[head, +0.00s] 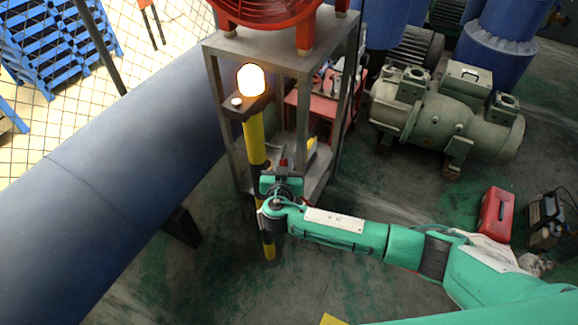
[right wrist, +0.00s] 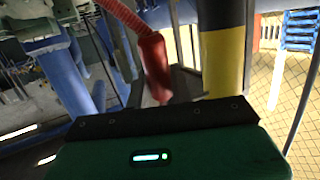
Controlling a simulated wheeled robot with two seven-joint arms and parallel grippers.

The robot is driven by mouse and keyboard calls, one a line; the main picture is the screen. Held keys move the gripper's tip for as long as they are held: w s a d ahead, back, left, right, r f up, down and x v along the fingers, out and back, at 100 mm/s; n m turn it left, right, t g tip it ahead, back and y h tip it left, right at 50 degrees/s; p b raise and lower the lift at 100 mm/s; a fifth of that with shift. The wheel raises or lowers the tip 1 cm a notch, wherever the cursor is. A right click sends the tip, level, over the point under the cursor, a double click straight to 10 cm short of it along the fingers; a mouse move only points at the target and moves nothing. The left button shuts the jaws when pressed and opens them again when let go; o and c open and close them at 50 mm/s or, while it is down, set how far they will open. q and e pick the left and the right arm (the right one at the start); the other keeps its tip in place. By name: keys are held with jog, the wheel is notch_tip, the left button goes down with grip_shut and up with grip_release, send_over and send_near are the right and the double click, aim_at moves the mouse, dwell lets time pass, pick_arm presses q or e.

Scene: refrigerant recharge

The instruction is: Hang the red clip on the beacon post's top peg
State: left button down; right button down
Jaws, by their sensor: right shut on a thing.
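The beacon post (head: 254,140) is a yellow-and-black striped pole with a glowing lamp (head: 251,80) on top. A dark bracket sits under the lamp, with a small pale round piece (head: 236,102) that may be the top peg. My right gripper (head: 284,172) is beside the post, well below the lamp, and shut on the red clip. Only a small red bit of the clip shows in the head view. In the right wrist view the red clip (right wrist: 156,68) is beside the striped post (right wrist: 223,55), apart from it in the picture. The fingertips are hidden there. My left gripper is not in view.
A grey metal stand (head: 215,85) with a red fan (head: 268,10) on it is just behind the post. A large blue pipe (head: 110,170) runs along the left. A red corded hose (right wrist: 127,18) leads to the clip. A green pump (head: 445,115) stands at the right.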

jog(key=shift+w+a+f, duration=0.1)
jog(key=shift+w+a, duration=0.6)
jog(key=shift+a, duration=0.35)
jog(key=shift+b, duration=0.35)
jog(key=shift+b, duration=0.4)
dwell(0.5)
jog(key=shift+w+a+f+b, duration=0.1)
jog(key=shift+a+f+b, duration=0.15)
jog(key=shift+b, duration=0.65)
